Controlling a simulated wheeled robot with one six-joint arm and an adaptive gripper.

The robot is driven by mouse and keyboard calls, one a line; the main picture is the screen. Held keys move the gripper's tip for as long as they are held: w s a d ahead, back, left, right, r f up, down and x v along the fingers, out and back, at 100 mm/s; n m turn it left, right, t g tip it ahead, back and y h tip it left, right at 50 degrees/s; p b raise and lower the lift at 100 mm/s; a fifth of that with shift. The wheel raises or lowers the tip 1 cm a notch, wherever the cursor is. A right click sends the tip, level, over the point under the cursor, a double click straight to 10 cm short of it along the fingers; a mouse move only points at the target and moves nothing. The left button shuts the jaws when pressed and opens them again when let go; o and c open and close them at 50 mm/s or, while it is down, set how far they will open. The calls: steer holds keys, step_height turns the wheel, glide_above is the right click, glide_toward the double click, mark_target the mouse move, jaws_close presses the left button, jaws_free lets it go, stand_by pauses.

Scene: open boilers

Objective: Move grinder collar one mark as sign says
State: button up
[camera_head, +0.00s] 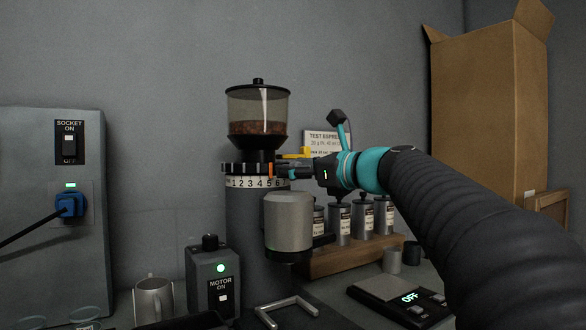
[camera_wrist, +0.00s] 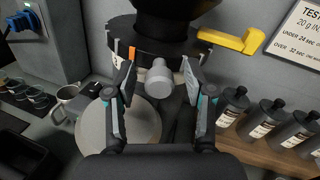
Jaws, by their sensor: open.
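The grinder's black collar (camera_head: 240,168) sits below the bean hopper (camera_head: 258,108), above a white ring (camera_head: 250,183) with black numbers. An orange mark on the collar (camera_head: 271,169) stands near the 5; it also shows in the wrist view (camera_wrist: 131,53). A grey peg (camera_wrist: 159,78) sticks out from the collar (camera_wrist: 150,40). My gripper (camera_wrist: 159,76) is open, with one finger on each side of the peg and gaps visible. It also shows in the head view (camera_head: 281,172), hiding higher numbers. The sign (camera_head: 320,138) is partly covered; the wrist view cuts off its lines (camera_wrist: 296,38) "under 24 sec" and "over 32 sec".
A yellow lever (camera_wrist: 235,40) juts out right of the collar. A grey cup (camera_head: 289,222) is at the grinder's front. The motor box (camera_head: 213,278) and socket (camera_head: 69,145) show green lights. Several canisters (camera_head: 341,222) stand right; a scale (camera_head: 398,298) reads OFF.

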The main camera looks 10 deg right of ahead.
steer(key=v, duration=1.1)
steer(key=shift+s+d, duration=0.2)
steer(key=shift+s, duration=0.1)
